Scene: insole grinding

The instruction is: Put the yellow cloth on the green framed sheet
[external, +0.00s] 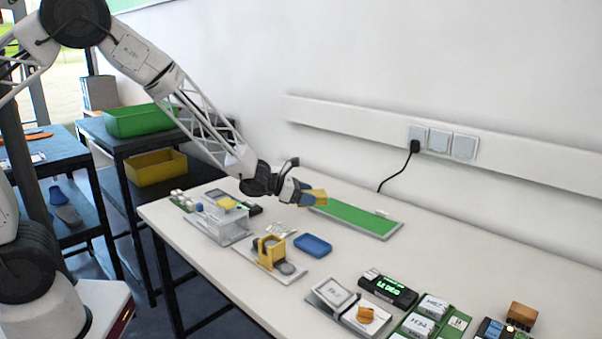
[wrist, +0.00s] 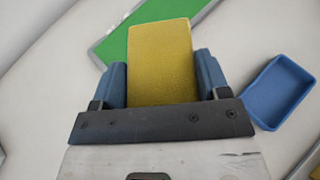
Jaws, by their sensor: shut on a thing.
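The yellow cloth (wrist: 160,60) is a flat rectangular piece held between the two blue fingers of my gripper (wrist: 160,85) in the wrist view. In the external view my gripper (external: 308,194) is shut on the cloth (external: 317,195) above the table. The green framed sheet (external: 358,218) lies flat on the table by the wall, with a grey frame. In the wrist view the green sheet (wrist: 118,42) shows behind the cloth, which hides part of it. The cloth appears raised above the table; its exact height over the sheet I cannot tell.
A blue tray (external: 313,245) stands in front of the sheet and also shows in the wrist view (wrist: 262,115). A yellow holder on a plate (external: 270,252) and a clear box (external: 222,225) stand to the left. Devices and a green tray (external: 433,322) fill the front right.

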